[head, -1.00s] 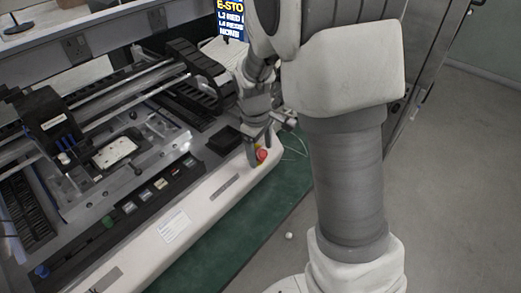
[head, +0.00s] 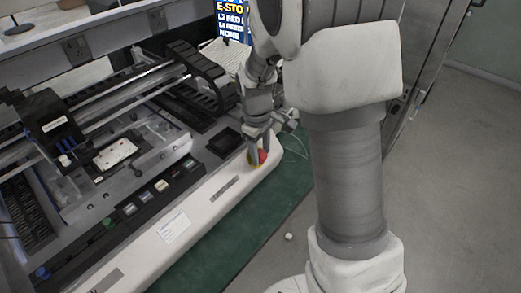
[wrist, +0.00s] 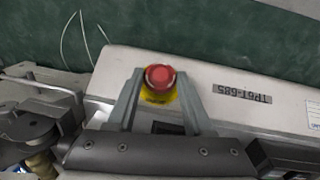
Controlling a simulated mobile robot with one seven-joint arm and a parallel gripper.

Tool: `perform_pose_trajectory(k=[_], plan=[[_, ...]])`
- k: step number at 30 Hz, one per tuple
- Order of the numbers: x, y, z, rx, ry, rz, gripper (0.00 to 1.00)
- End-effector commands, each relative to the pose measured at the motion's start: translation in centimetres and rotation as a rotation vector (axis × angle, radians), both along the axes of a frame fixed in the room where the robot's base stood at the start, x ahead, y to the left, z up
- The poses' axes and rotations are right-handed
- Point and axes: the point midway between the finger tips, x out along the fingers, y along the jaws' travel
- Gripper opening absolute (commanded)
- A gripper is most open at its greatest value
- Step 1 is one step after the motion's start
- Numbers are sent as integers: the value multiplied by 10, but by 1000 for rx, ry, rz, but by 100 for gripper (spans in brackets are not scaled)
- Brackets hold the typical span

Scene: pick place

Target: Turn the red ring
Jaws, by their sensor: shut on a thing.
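The red ring is the round red head of an emergency-stop button (wrist: 160,77) with a yellow collar beneath it. In the head view the red button (head: 262,156) sits on the near right end of the white machine front. My gripper (head: 257,150) reaches down to it from above. In the wrist view the two grey fingers of my gripper (wrist: 158,92) stand on either side of the red head and are shut on it. The contact between the fingertips and the red head is hard to make out. Part of the collar shows below the head.
A dark box (head: 225,140) stands beside my gripper. A lit screen (head: 231,18) stands behind. Green floor (head: 225,245) lies in front, with thin cables near the machine's end.

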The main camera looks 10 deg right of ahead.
Motion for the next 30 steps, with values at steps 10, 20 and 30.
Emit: perform_pose_trajectory(k=[10,20,30], plan=[[3,-5,3,149,107,-157,0],[5,-7,1,308,221,-320,0],[5,-8,-1,405,290,-420,0]])
